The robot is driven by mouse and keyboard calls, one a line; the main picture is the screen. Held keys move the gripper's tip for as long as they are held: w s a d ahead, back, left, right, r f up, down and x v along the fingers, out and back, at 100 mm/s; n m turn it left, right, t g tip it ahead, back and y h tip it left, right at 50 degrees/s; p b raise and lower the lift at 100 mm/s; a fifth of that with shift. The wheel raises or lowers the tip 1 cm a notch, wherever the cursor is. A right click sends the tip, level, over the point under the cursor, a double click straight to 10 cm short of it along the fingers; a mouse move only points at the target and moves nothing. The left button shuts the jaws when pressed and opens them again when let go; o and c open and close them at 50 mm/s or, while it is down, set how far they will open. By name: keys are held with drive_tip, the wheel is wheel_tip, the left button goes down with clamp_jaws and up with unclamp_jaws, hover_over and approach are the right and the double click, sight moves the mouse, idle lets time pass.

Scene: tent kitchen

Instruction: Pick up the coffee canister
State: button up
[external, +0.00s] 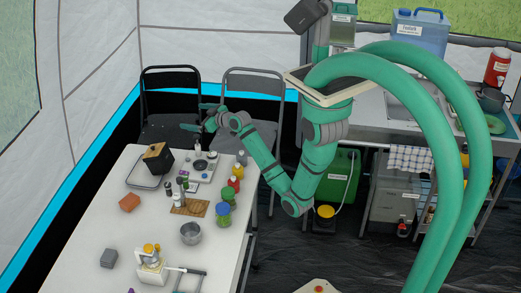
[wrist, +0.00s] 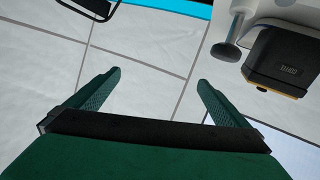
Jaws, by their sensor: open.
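The coffee canister (external: 158,160), a dark box with a gold-brown lid, stands upright towards the table's far end in the external view. In the wrist view, which looks upside down, a dark labelled box with a gold-brown edge (wrist: 282,62) at the upper right appears to be the same canister. My gripper (external: 198,116) is above and to the right of it in the external view, near the table's far edge. In the wrist view my gripper (wrist: 160,76) has its fingers wide apart with nothing between them. The canister is outside the fingers, to their right.
A grey tray (external: 134,179) lies close to the canister. A silver knobbed item (wrist: 222,50) is beside it in the wrist view. Chairs (external: 252,90) stand behind.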

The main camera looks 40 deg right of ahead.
sight(167, 156)
drive_tip(key=s+a+f+n+g+y, duration=0.1)
drive_tip(key=s+a+f, duration=0.1)
drive_tip(key=s+a, duration=0.1)
drive_tip(key=s+a+f+g+y, duration=0.1)
drive_tip(key=s+a+f+g, duration=0.1)
drive_tip(key=s+a, duration=0.2)
drive_tip(key=s+a+f+n+g+y, duration=0.1)
drive_tip(key=s+a+f+y, duration=0.1)
drive_tip(key=s+a, duration=0.2)
drive_tip(key=shift+s+a+f+n+g, duration=0.1)
drive_tip(key=shift+a+n+g, duration=0.05)
drive_tip(key=shift+a, duration=0.65)
drive_tip(key=shift+s+a+f+n+g, duration=0.1)
drive_tip(key=shift+a+n+g, duration=0.05)
drive_tip(key=shift+a, duration=0.6)
drive_tip(key=x, duration=0.4)
drive_tip(key=shift+w+a, duration=0.1)
drive_tip(key=shift+w, duration=0.1)
drive_tip(key=shift+r+x, duration=0.2)
drive_tip(key=shift+x, duration=2.8)
drive_tip(key=shift+w, duration=0.15)
drive_tip(key=c, duration=1.4)
drive_tip(key=shift+r, duration=0.15)
